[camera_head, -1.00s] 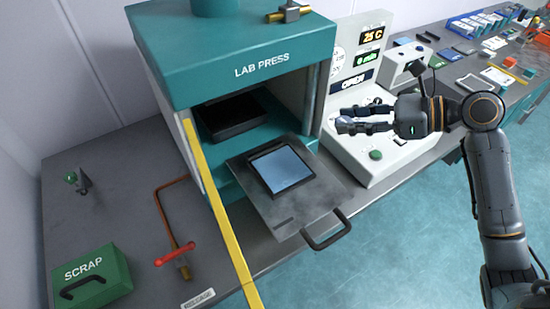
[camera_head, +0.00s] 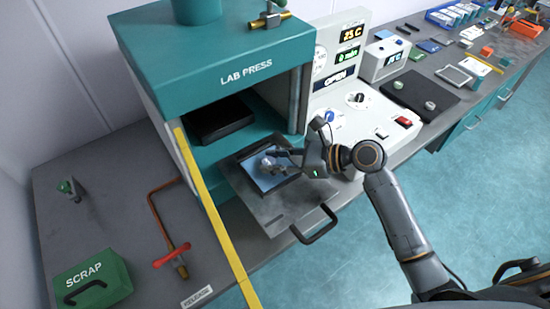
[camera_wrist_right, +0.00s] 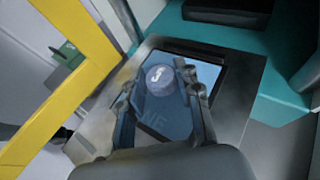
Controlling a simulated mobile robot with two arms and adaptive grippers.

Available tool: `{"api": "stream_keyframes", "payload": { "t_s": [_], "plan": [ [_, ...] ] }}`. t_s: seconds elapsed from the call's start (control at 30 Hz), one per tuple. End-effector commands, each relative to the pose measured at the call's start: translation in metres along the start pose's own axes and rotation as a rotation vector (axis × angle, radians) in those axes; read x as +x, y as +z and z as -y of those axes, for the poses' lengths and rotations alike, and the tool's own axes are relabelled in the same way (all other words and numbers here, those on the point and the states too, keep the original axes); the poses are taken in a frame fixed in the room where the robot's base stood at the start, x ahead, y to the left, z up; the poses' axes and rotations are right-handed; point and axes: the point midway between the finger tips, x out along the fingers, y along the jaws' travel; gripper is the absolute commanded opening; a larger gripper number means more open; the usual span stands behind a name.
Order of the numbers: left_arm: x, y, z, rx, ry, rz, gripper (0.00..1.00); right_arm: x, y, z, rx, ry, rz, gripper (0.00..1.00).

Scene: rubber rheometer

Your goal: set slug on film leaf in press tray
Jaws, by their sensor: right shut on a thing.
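The lab press tray (camera_head: 265,212) is pulled out with its handle toward the front. A pale blue film leaf (camera_head: 262,180) lies in the dark square frame on the tray; it also shows in the wrist view (camera_wrist_right: 208,72). My right gripper (camera_head: 272,158) is over the film leaf.
The press (camera_head: 215,70) rises behind the tray, with a yellow bar (camera_head: 222,225) along its left side. A control panel (camera_head: 350,110) stands to the right. A green scrap box (camera_head: 92,278) and red-handled release lever (camera_head: 171,256) are front left.

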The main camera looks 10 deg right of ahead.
Motion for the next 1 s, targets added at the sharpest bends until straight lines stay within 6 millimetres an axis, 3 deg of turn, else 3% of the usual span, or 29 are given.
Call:
{"api": "stream_keyframes", "payload": {
  "t_s": [0.37, 0.4, 0.5, 0.83, 1.0],
  "plan": [
    [-0.002, 0.004, -0.005, 0.000, 0.006, 0.007, 0.40, 0.002, -0.005, 0.000, 0.000, 0.000, 0.001, 0.15],
    [-0.002, 0.005, -0.005, 0.001, 0.007, 0.007, 0.40, 0.002, -0.005, 0.000, 0.000, -0.001, 0.001, 0.40],
    [-0.001, 0.005, -0.006, 0.001, 0.007, 0.008, 0.40, 0.002, -0.005, 0.000, 0.000, 0.000, 0.001, 0.56],
    [0.000, 0.005, -0.005, 0.002, 0.007, 0.008, 0.40, 0.001, -0.003, 0.000, -0.001, -0.001, 0.001, 0.56],
    [0.004, 0.006, -0.005, 0.002, 0.007, 0.009, 0.40, -0.020, -0.005, 0.001, -0.002, -0.003, -0.001, 0.56]
  ]
}}
